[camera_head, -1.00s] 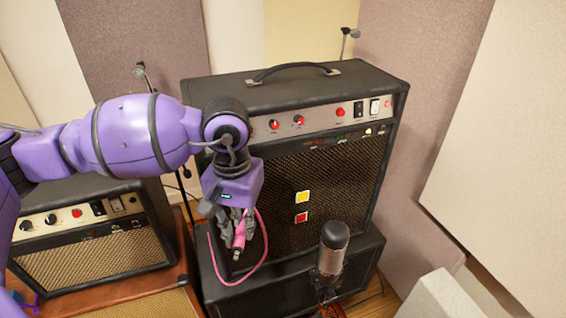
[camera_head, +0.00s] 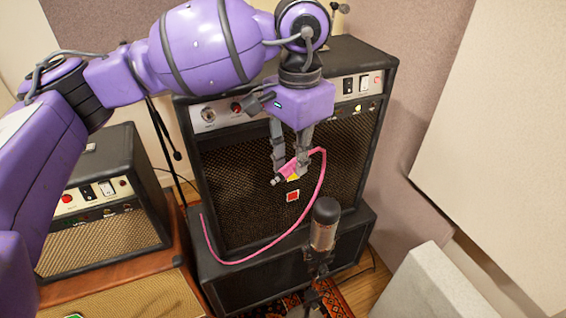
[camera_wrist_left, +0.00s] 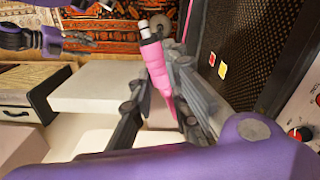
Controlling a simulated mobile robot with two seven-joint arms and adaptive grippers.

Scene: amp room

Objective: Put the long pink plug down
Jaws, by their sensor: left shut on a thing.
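My left gripper (camera_head: 289,169) is shut on the long pink plug (camera_head: 286,171) and holds it in the air in front of the tall black amp (camera_head: 240,185). The plug is tilted, its metal tip pointing down and left in the head view. In the left wrist view the pink plug (camera_wrist_left: 157,68) sits between the fingers, its metal tip toward the top. A pink cable (camera_head: 318,200) loops from the plug down to the lower left. My right gripper (camera_wrist_left: 75,41) shows small at the upper left of the left wrist view; its finger opening is unclear.
A microphone (camera_head: 325,225) stands in front of the amp. The amp rests on a black lower cabinet (camera_head: 265,275) with a narrow front ledge. A smaller amp (camera_head: 105,240) is at left. A pale panel (camera_head: 430,285) stands at lower right. A red sticker (camera_head: 293,197) is on the grille.

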